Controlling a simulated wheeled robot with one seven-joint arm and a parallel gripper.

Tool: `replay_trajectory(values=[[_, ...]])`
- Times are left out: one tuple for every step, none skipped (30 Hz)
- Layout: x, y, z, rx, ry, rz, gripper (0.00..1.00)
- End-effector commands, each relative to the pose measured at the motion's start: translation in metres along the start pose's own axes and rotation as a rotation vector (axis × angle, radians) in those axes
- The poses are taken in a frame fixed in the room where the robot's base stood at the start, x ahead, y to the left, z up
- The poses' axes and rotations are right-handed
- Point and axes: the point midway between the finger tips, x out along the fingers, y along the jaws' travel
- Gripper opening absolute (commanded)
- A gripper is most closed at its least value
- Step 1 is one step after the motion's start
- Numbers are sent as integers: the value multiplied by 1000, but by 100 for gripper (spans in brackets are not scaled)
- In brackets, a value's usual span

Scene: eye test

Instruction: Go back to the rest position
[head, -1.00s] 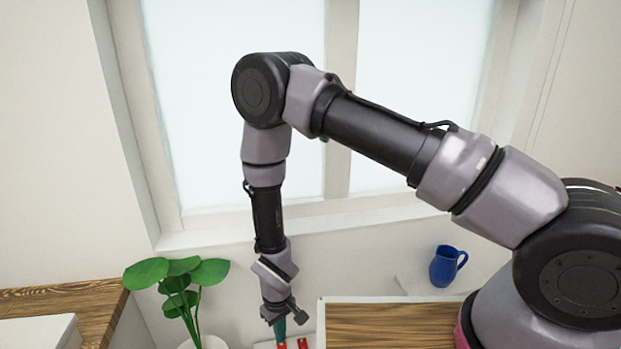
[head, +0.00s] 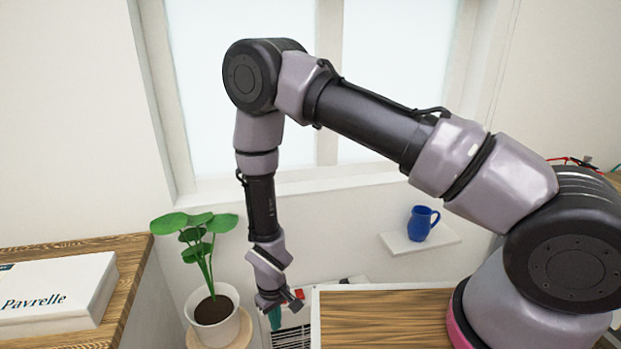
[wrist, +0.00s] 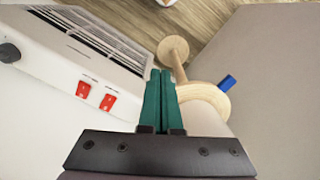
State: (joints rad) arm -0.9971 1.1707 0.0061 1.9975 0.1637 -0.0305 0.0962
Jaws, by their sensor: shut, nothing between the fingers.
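My gripper (head: 275,318) hangs down at the end of my arm in the lower middle of the head view. Its green fingers also show in the wrist view (wrist: 160,75), side by side, shut and empty. In the head view it is in front of a white heater (head: 292,336) with red switches, right of a potted plant. No task object is in or touching the fingers.
A wooden tabletop (head: 385,318) lies right of my gripper. A blue mug (head: 420,224) stands on a white wall shelf (head: 446,238). The plant's white pot (head: 219,331) and a wooden counter (head: 126,288) with a white box (head: 60,318) are left. A small blue object (wrist: 227,83) shows beside wooden round pieces.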

Motion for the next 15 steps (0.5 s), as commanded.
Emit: replay_trajectory(values=[[-7,4,-6,11,9,-2,0],[-10,4,-8,15,11,-3,0],[-15,6,-11,21,14,-4,0],[-18,7,-13,26,16,-5,0],[-22,9,-14,30,19,-6,0],[-27,11,-18,38,23,-8,0],[-31,12,-20,43,26,-9,0],[-35,14,-22,49,28,-10,0],[-42,17,-25,58,33,-12,0],[-46,19,-28,65,36,-13,0],[-52,21,-30,72,40,-15,0],[-60,25,-34,84,46,-17,0],[-67,28,-37,93,50,-19,0],[-74,31,-40,103,55,-21,0],[-85,36,-45,118,63,-24,0]])
